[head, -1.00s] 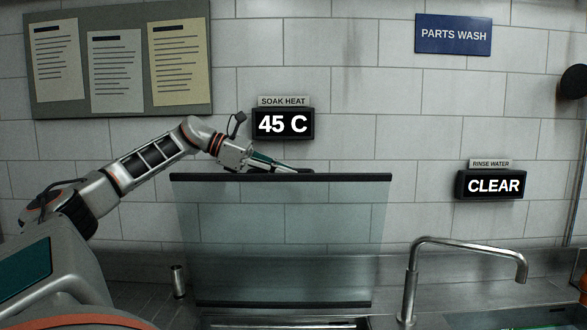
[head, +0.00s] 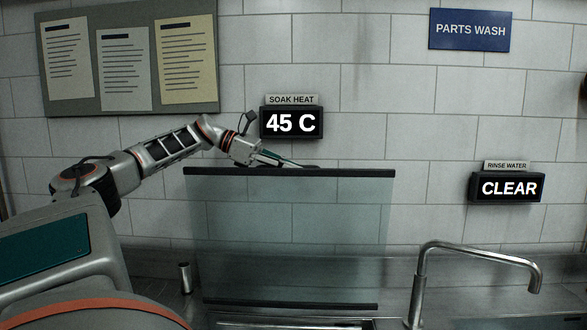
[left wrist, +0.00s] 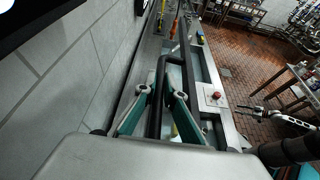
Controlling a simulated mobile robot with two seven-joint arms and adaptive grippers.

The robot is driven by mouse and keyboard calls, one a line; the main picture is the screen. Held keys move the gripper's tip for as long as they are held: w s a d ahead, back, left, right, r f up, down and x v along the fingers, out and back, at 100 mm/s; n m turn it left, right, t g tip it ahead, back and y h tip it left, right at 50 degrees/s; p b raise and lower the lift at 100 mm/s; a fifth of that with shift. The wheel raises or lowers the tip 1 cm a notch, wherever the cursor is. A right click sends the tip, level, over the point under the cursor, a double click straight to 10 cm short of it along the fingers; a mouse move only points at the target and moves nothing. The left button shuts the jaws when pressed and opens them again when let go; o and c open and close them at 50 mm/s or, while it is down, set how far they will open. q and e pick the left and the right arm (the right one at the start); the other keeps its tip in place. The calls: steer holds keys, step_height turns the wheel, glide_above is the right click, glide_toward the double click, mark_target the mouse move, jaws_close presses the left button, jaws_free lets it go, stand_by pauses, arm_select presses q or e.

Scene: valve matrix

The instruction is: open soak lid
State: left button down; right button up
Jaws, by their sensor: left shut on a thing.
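The soak lid (head: 290,240) is a clear glass panel with dark edge strips, standing about upright behind the sink counter in the head view.
A tap (head: 475,250) stands right of the lid, and a small metal cylinder (head: 185,277) left of it. The wall behind carries the soak heat display (head: 291,123) reading 45 C and the rinse water display (head: 507,187) reading CLEAR. A red button (left wrist: 216,95) sits on the counter.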

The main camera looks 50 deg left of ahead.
arm_select(q)
steer(key=shift+f, duration=0.2)
steer(key=c, duration=2.1)
jaws_free()
steer(key=shift+a, duration=0.1)
steer(key=shift+c, duration=0.2)
steer(key=shift+r, duration=0.1)
steer(key=v, duration=1.2)
